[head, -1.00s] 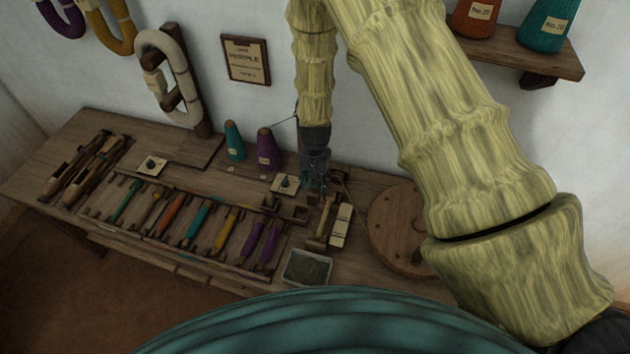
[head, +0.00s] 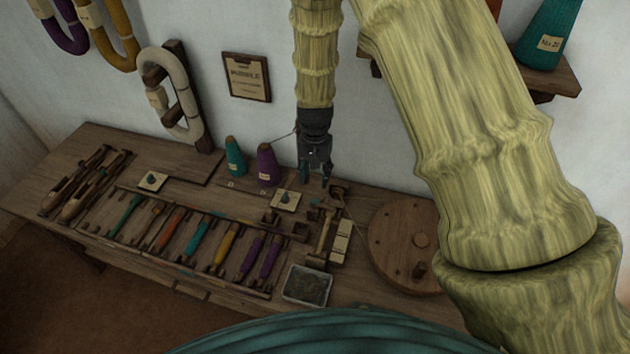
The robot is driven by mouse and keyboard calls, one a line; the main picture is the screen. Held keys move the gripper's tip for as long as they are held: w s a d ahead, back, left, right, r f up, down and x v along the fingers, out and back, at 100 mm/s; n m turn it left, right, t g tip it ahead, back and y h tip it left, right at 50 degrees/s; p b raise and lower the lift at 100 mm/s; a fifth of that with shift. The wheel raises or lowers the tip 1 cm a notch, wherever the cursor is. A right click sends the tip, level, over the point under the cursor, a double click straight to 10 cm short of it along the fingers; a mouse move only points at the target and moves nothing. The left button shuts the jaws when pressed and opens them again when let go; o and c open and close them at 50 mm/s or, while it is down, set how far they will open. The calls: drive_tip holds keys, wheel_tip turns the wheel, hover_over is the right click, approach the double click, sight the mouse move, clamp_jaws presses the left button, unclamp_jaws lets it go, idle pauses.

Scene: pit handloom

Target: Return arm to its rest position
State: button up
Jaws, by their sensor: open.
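My gripper (head: 314,172) hangs from my arm in the upper middle of the head view, pointing down. Its fingers are apart and nothing shows between them. It is above the back right part of the wooden bench (head: 75,157), near the purple cone (head: 267,165) and a small pale card (head: 286,200) with a teal piece on it. A thin thread runs from the purple cone toward the gripper, and another thin line shows below the gripper. Whether either touches the gripper I cannot tell.
A rack of coloured bobbins (head: 197,238) fills the front of the bench. A grey tray (head: 307,285), a round wooden disc (head: 400,240) and a teal cone (head: 234,157) stand near. Wooden shuttles (head: 85,185) lie at left. A shelf (head: 555,78) juts from the wall.

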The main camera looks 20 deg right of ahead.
drive_tip(key=shift+r, duration=0.4)
